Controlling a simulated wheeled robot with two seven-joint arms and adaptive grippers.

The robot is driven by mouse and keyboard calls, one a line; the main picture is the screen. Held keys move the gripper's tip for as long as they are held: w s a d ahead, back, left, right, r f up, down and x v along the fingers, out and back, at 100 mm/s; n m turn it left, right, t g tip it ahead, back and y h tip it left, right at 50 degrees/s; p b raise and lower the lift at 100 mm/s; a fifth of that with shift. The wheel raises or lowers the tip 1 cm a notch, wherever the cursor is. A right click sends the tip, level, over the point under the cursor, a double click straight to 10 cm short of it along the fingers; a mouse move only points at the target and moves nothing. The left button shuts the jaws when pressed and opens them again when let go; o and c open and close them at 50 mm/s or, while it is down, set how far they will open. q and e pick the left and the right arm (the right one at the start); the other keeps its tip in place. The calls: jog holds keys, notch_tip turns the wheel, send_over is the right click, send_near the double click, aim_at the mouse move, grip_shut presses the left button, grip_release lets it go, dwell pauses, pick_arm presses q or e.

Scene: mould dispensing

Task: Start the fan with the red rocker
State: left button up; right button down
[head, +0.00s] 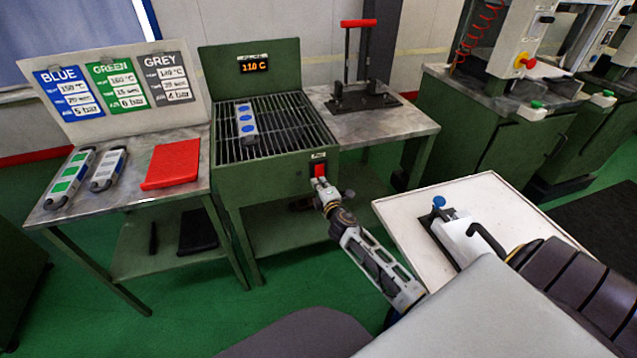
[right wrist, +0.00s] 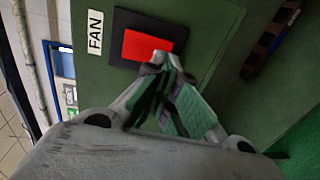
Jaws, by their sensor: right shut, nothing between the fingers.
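The red rocker (head: 319,170) sits in a black frame on the front of the green heater cabinet (head: 290,190), at its upper right corner. In the right wrist view the red rocker (right wrist: 146,45) is beside a white FAN label (right wrist: 95,32). My right gripper (head: 318,182) is shut and empty, with its fingertips at the lower edge of the rocker. In the right wrist view the fingertips (right wrist: 160,60) overlap the rocker's lower right part; I cannot tell whether they touch it. My left gripper is not in view.
A mould with blue pads (head: 246,124) lies on the cabinet's grille. Two more moulds and a red pad (head: 172,164) lie on the left table (head: 120,194). A display (head: 254,64) reads about 110 C. A white table (head: 400,212) stands right of my right arm.

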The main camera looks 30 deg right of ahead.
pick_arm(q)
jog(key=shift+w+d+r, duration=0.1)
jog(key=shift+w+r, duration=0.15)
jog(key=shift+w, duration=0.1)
pick_arm(e)
jog(key=shift+w+d, duration=0.15)
jog(key=shift+w, duration=0.45)
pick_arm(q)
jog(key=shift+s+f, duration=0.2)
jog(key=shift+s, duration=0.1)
pick_arm(e)
jog(key=shift+f, duration=0.1)
